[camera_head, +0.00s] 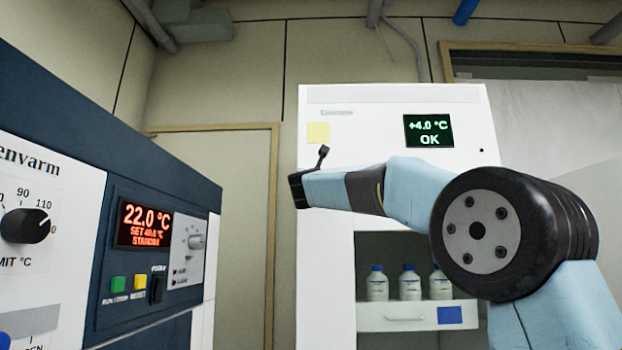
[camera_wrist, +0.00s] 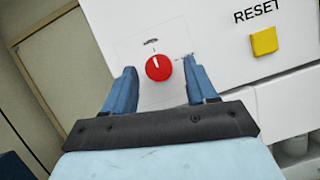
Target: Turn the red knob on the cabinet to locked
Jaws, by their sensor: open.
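The red knob (camera_wrist: 158,67) shows in the wrist view on a white cabinet face, with a short white pointer mark near its upper edge. Small labels sit above it and to its right; they are too blurred to read. My gripper (camera_wrist: 163,78) is open, with one blue finger on each side of the knob in the picture. I cannot tell how far the fingertips are from the panel. In the head view my arm reaches leftward in front of the white cabinet (camera_head: 390,112), and the red knob is not visible there.
A yellow button (camera_wrist: 264,41) under the word RESET is right of the knob. In the head view, a dark blue oven unit (camera_head: 95,120) with a 22.0 °C display stands at left. White bottles (camera_head: 410,284) stand on a drawer shelf (camera_head: 400,317) below my arm.

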